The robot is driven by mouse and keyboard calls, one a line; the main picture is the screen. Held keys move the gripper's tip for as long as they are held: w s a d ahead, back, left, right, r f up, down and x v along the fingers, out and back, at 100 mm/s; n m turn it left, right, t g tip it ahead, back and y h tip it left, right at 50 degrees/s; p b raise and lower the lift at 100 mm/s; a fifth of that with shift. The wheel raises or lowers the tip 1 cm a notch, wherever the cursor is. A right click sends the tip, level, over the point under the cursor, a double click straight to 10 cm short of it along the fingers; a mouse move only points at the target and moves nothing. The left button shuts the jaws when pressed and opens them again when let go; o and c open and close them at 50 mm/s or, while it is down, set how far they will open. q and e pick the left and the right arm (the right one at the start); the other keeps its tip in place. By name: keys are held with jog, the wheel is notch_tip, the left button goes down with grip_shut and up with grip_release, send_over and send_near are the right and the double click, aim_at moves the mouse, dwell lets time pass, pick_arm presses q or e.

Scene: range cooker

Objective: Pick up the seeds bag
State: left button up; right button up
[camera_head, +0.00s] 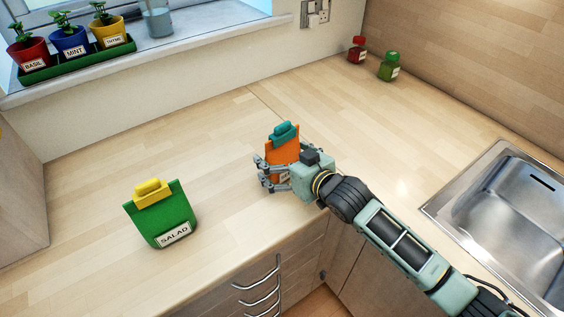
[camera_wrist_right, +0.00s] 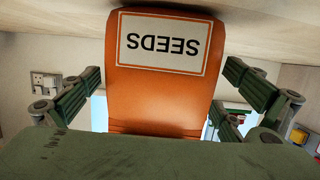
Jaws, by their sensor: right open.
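The orange seeds bag (camera_head: 279,150) with a teal clip on top stands on the wooden counter in the head view. In the right wrist view the bag (camera_wrist_right: 160,95) fills the middle, its white SEEDS label upside down. My right gripper (camera_head: 266,174) is open, with its fingers at the bag's sides. In the wrist view a finger shows on each side of the bag, with gaps visible between fingers and bag. The bag's lower right is hidden behind the gripper in the head view. My left gripper is not in view.
A green SALAD bag (camera_head: 172,212) with a yellow clip stands on the counter to the left. Red (camera_head: 356,49) and green (camera_head: 389,67) jars stand at the back right. A sink (camera_head: 510,215) is at the right. Counter around the bags is clear.

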jog(key=c, duration=1.2)
jog(key=shift+r, duration=0.1)
jog(key=shift+c, duration=0.7)
